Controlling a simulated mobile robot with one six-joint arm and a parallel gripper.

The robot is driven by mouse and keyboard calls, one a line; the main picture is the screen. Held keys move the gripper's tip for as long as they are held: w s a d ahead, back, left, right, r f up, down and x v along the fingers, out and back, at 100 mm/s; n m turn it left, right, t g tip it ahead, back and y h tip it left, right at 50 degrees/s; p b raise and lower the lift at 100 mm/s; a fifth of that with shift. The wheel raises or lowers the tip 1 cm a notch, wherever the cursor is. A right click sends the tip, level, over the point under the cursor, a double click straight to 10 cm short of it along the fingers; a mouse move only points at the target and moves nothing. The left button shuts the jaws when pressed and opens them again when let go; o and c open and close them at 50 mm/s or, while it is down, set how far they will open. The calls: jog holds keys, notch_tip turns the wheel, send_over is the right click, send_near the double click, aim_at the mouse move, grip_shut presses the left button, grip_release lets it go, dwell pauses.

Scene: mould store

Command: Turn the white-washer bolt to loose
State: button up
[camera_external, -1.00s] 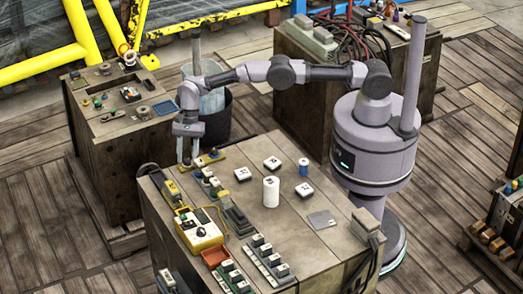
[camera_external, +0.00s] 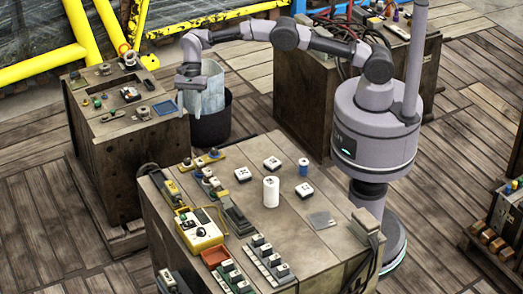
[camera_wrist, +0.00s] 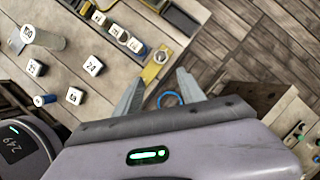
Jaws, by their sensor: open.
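A yellow plate (camera_external: 222,154) with small upright bolts lies at the far left edge of the near crate top. In the wrist view a yellow plate (camera_wrist: 149,73) carries a bolt with a pale ring around it (camera_wrist: 160,57); this looks like the white-washer bolt. Its turn position is too small to read.
The near crate top (camera_external: 290,225) holds white numbered blocks, a white cylinder (camera_external: 271,191), a blue cylinder (camera_external: 303,167) and a yellow box (camera_external: 200,232). A second crate (camera_external: 125,150) with small parts stands left. A dark bucket (camera_external: 211,125) stands between.

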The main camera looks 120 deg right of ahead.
jog(key=shift+d+r, duration=0.15)
jog(key=shift+r, duration=0.05)
jog(key=m+h+b, duration=0.1)
jog(key=m+b, duration=0.3)
send_near(187, 160)
jog(key=shift+t, duration=0.4)
jog(key=x, duration=0.5)
jog(key=s+x, duration=0.1)
jog(key=x, duration=0.2)
jog(key=shift+w+f, duration=0.15)
jog(key=shift+f, duration=0.2)
jog(key=shift+c, duration=0.2)
